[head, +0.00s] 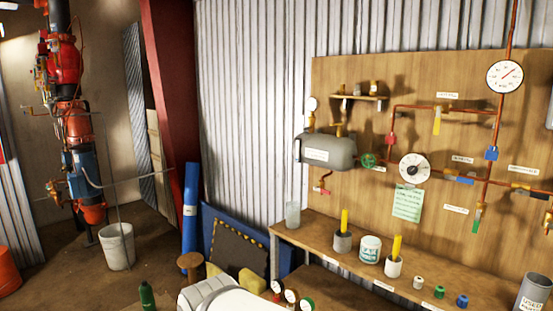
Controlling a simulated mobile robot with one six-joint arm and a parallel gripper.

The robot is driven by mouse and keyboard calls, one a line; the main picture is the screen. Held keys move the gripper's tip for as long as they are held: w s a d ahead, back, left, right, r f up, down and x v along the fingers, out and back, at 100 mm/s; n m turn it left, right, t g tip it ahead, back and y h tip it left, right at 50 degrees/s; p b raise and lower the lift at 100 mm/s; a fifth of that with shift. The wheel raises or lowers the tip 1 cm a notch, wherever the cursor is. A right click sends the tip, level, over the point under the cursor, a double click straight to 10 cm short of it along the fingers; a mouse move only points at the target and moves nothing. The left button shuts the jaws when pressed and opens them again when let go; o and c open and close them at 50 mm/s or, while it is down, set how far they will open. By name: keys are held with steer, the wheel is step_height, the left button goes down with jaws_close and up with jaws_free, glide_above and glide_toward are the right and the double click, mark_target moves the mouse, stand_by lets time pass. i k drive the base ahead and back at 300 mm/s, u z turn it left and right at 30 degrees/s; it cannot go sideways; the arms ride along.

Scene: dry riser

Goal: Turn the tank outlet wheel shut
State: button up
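The grey tank (330,151) is fixed on the wooden wall panel, right of the corrugated wall. A small green wheel (368,160) sits on the pipe at the tank's right end, left of a round white dial gauge (414,168). I take it to be the outlet wheel; how far it is turned cannot be told at this size. The labels nearby are too small to read. My gripper is not in view, and nothing touches the wheel.
Below the panel, a wooden bench (330,245) carries a glass cylinder (293,216), a white tub (370,249), cups and small spools. Copper pipes with coloured levers and another gauge (505,77) fill the panel's right. A bucket (117,246) stands on the floor at left.

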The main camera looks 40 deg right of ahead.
mark_target(370, 160)
steer(key=z, duration=1.4)
steer(key=k, duration=1)
steer(key=z, duration=0.25)
steer(key=i, duration=1)
steer(key=k, duration=0.55)
steer(key=z, duration=0.4)
steer(key=i, duration=1.35)
steer(key=z, duration=0.45)
